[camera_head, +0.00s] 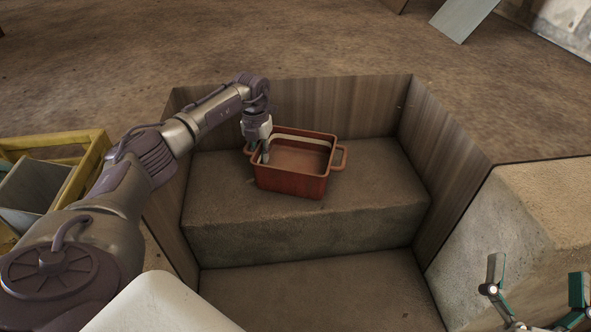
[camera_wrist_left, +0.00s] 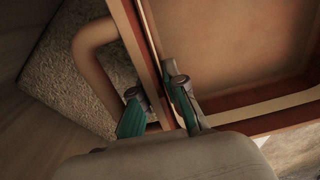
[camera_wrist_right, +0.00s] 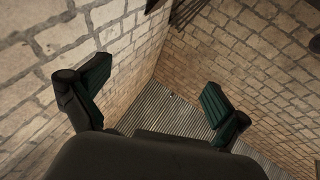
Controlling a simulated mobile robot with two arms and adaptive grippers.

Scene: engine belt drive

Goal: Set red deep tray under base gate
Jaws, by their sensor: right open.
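The red deep tray (camera_head: 290,183) is an open box with a pale inner rim and a loop handle at each end. It appears upright over the stone step inside the wood-walled pit; I cannot tell if it touches the step. My left gripper (camera_head: 265,150) points down at its left wall. In the left wrist view, the fingers (camera_wrist_left: 158,90) lie on either side of the tray wall (camera_wrist_left: 143,45), close against it, beside the handle. My right gripper (camera_head: 535,290) is open and empty at the lower right; its spread fingers show in the right wrist view (camera_wrist_right: 150,95). I cannot make out a base gate.
Wooden walls (camera_head: 440,135) enclose the stone step (camera_head: 375,185), with a lower floor (camera_head: 320,290) in front. A pale stone block (camera_head: 520,215) stands at the right. A yellow frame (camera_head: 85,165) with a grey bin stands at the left. The step right of the tray is clear.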

